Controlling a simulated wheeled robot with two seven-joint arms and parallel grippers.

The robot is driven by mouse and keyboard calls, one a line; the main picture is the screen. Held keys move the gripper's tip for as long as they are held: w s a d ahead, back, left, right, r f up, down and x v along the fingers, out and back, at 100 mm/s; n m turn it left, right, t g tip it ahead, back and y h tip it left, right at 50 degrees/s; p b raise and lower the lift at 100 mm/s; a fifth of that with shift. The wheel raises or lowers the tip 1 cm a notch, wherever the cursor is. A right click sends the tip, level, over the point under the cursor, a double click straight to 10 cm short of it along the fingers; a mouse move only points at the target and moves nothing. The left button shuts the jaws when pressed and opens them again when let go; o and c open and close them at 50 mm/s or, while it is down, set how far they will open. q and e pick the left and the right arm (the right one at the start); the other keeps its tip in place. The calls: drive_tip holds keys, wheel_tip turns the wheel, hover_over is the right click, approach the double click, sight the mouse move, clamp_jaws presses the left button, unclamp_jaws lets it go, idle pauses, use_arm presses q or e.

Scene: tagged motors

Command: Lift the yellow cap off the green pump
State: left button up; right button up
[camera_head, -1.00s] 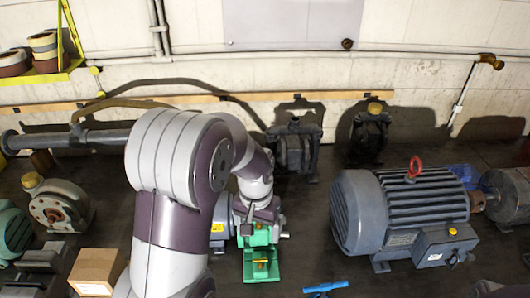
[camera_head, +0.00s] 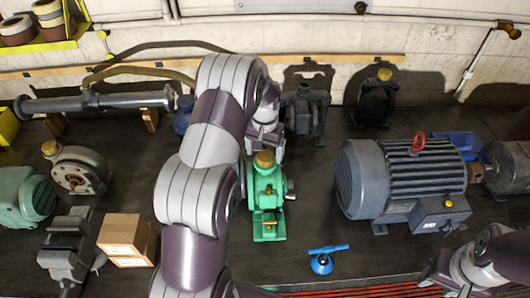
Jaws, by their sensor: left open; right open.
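The green pump (camera_head: 266,190) stands on the dark bench near the middle, upright. Its yellow cap (camera_head: 264,160) sits on top. My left gripper (camera_head: 265,148) is open, just behind and above the cap in the picture; its fingertips are small, and I cannot tell whether they touch the cap. My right gripper (camera_head: 437,278) is low at the right edge area, away from the pump, its fingers dark and hard to make out.
A large blue-grey motor (camera_head: 400,185) stands to the right of the pump. A blue valve (camera_head: 321,262) lies in front. A cardboard box (camera_head: 126,238) and a grey vise (camera_head: 68,245) are at left. Dark pumps (camera_head: 305,110) stand behind.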

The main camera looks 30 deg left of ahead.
use_arm(q)
drive_tip(key=shift+f, duration=0.25)
drive_tip(key=shift+d, duration=0.1)
drive_tip(key=c, duration=1.1)
